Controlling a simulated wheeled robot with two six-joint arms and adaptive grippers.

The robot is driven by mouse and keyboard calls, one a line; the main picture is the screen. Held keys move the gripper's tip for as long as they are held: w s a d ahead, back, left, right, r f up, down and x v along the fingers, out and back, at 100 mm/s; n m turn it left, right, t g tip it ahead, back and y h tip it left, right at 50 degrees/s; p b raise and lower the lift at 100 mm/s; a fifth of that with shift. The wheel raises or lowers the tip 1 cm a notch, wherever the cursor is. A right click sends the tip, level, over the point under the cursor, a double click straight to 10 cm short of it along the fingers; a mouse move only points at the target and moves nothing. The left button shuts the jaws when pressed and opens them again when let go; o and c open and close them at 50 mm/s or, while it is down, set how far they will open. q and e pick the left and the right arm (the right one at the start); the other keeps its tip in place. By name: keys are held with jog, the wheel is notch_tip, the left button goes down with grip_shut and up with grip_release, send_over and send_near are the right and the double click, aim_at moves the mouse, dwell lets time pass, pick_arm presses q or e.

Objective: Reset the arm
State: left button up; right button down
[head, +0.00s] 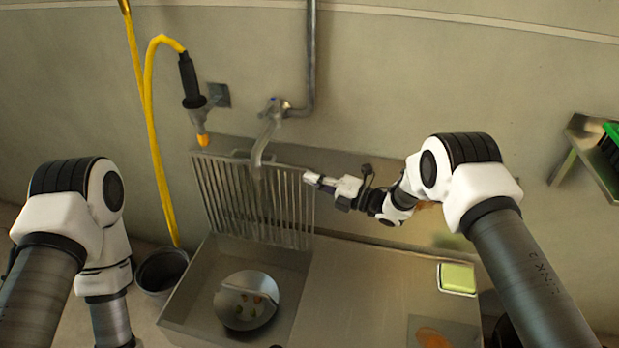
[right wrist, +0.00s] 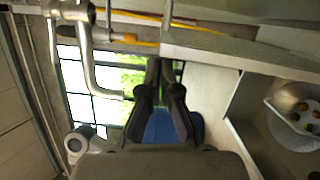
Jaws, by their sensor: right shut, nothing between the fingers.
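My right arm reaches in from the right in the head view. Its gripper (head: 314,179) is shut and empty, held above the sink area, just right of the faucet spout. In the right wrist view the two dark fingers (right wrist: 164,68) are together with nothing between them. My left arm (head: 75,205) stands at the left with its lower part pointing down. Its gripper is outside the frame.
A metal faucet (head: 270,110) and a slatted rack (head: 230,195) stand behind the sink (head: 197,300), which holds a round dish (head: 232,315) with small bits. A yellow hose (head: 152,110) hangs left. A green sponge (head: 457,278) lies right on the counter (head: 345,300). A bucket (head: 153,285) stands left.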

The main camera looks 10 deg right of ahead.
jog(key=v, duration=1.1)
jog(key=s+a+f+m+h, duration=0.35)
jog(key=s+f+m, duration=0.2)
jog(key=f, duration=0.25)
jog(key=s+d+f+m+g+h, duration=0.25)
jog(key=s+f+m, duration=0.2)
jog(key=s, duration=0.35)
jog(key=s+d+f+m+g+h, duration=0.1)
jog(key=s+d+f+m+h, duration=0.2)
jog(key=s+m, duration=0.35)
jog(key=s+d+f+m+g+h, duration=0.1)
jog(key=s+f+m+g+h, duration=0.15)
jog(key=s+f+m, duration=0.45)
jog(key=s+d+r+m+g+h, duration=0.1)
jog(key=s+d+m+g+h, duration=0.15)
jog(key=s, duration=0.35)
jog(key=s+d+r+m+g+h, duration=0.1)
jog(key=s+d+m+g, duration=0.1)
jog(key=s+m, duration=0.35)
notch_tip(320, 180, up, 18)
jog(key=s+p, duration=0.1)
jog(key=p, duration=1.7)
jog(key=shift+s+d, duration=0.2)
